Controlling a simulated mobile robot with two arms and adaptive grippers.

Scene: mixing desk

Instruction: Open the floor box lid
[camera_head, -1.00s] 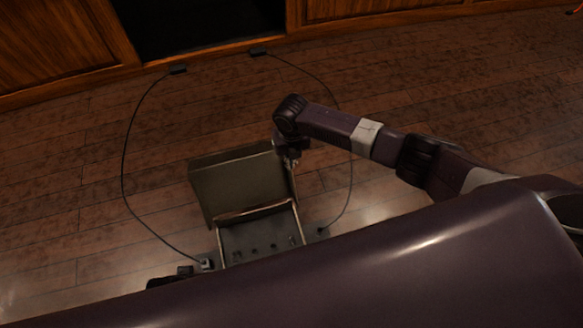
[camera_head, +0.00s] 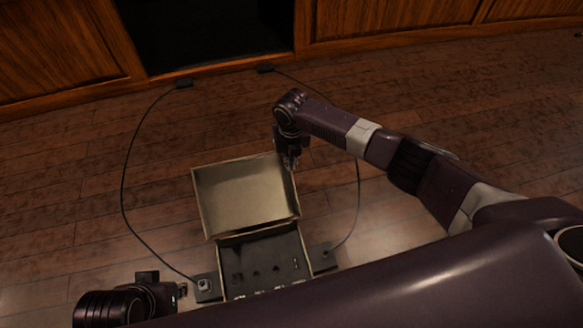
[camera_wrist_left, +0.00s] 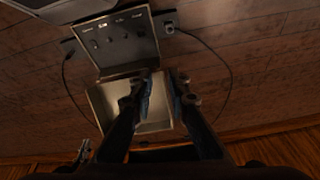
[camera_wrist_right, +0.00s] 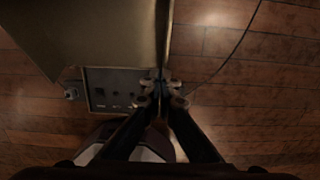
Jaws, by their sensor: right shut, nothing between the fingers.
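The floor box lid (camera_head: 245,195) stands swung back, its pale inner face and raised rim showing in the head view. The floor box (camera_head: 265,265) lies below it with its dark socket panel uncovered. My right gripper (camera_head: 290,163) is shut and empty by the lid's upper right corner; whether it touches the lid is unclear. In the right wrist view its fingertips (camera_wrist_right: 161,88) are together beside the lid's edge (camera_wrist_right: 130,35). My left gripper (camera_head: 181,290) is low at the left. In the left wrist view its fingers (camera_wrist_left: 162,82) are apart, with the lid (camera_wrist_left: 108,98) beyond them.
Black cables run from plugs beside the box to the wooden cabinet (camera_head: 400,25) at the back, one on the left (camera_head: 124,180) and one on the right (camera_head: 357,190). The wooden floor (camera_head: 60,200) to the left is clear.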

